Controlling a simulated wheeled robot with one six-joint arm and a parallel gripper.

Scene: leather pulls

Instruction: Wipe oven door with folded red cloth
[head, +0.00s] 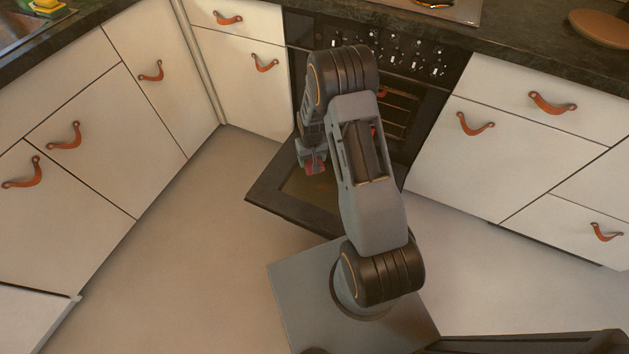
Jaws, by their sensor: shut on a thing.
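The oven door (292,208) is folded down open in front of the oven, with a dark frame and a brownish glass pane. My gripper (314,166) is over the left part of the door, pointing down. It is shut on the red cloth (316,169), of which only a small red patch shows between the fingers. I cannot tell whether the cloth touches the glass. My arm hides the middle and right part of the door and part of the oven opening (397,108), where a rack shows.
White cabinets with leather pulls stand left (90,135) and right (520,140) of the oven. The oven's control panel (400,55) has several knobs. A dark countertop (530,50) runs above, with a round board (602,27) at right. The floor (200,240) at left is clear.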

